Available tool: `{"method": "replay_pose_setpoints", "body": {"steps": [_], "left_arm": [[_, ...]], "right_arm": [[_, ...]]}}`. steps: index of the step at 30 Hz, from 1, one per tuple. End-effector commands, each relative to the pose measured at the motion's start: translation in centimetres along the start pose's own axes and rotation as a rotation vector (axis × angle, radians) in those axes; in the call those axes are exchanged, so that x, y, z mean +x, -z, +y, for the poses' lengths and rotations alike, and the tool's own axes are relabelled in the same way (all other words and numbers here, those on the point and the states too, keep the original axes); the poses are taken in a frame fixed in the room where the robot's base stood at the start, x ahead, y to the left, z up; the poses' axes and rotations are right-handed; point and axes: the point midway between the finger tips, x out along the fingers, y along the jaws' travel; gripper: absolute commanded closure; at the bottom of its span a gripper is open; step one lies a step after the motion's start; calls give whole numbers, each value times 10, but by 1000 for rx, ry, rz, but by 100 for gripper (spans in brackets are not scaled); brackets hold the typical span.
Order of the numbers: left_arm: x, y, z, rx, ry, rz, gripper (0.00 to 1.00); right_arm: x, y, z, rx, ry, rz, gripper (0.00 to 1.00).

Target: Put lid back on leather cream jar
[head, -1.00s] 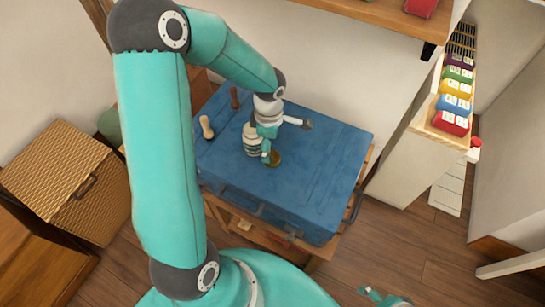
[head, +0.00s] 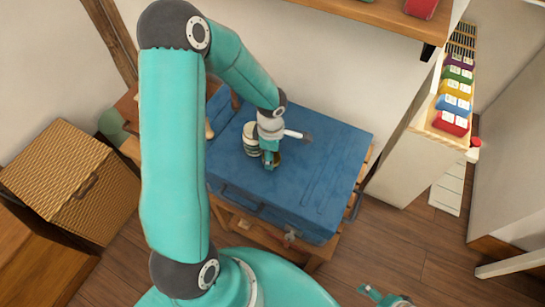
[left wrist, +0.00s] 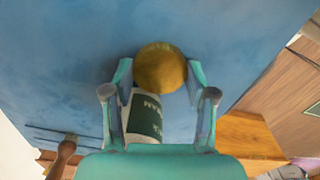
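The cream jar (head: 251,139), white with a green label, stands on the blue suitcase (head: 320,170). In the left wrist view its labelled side (left wrist: 145,117) shows near the palm, partly hidden. The round gold lid (left wrist: 160,67) is between the fingertips of my left gripper (left wrist: 158,70), with a finger close on each side and no clear grip visible. In the head view the lid (head: 278,157) is mostly hidden behind my left gripper (head: 269,163), low over the suitcase beside the jar. My right gripper (head: 385,296) is at the bottom edge, away from the suitcase; its opening is unclear.
A wooden-handled tool (left wrist: 63,153) lies near the suitcase's left side, mostly hidden by my arm in the head view. A wicker box (head: 70,180) stands at left. A white cabinet with coloured packs (head: 452,105) stands at right.

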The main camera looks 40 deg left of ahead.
Motion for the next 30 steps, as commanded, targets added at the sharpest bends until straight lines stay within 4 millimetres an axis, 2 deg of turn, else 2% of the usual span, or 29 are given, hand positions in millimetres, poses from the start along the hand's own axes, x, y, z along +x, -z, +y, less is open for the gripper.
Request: {"method": "replay_pose_setpoints", "body": {"steps": [11, 17, 23, 30], "left_arm": [[-1, 0, 0, 1, 0, 0, 62], [-10, 0, 1, 0, -2, 1, 62], [-35, -1, 1, 0, -5, -1, 62], [-82, -1, 2, 1, -7, -2, 62]], "right_arm": [[0, 0, 0, 0, 0, 0, 19], [-1, 0, 0, 0, 0, 0, 19], [-2, 0, -1, 0, 0, 0, 19], [-2, 0, -1, 0, 0, 0, 19]]}}
